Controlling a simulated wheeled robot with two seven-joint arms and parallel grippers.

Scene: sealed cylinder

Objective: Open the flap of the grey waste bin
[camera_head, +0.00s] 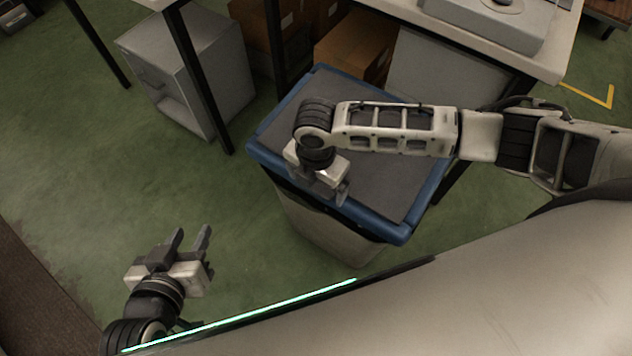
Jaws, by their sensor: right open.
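The grey waste bin (325,232) stands on the floor in the middle of the head view. It has a blue rim (268,155) around a flat dark grey top panel (385,190), which looks closed. My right arm reaches across the top from the right. My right gripper (341,193) is over the bin's near edge, pointing down, open; its fingers partly hide the rim, and I cannot tell whether they touch it. My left gripper (190,236) is open and empty, low on the left, apart from the bin.
A grey cabinet (187,68) stands behind left. Cardboard boxes (357,45) sit behind the bin, under a table (550,55) with dark legs. Green floor (100,170) is free left of the bin.

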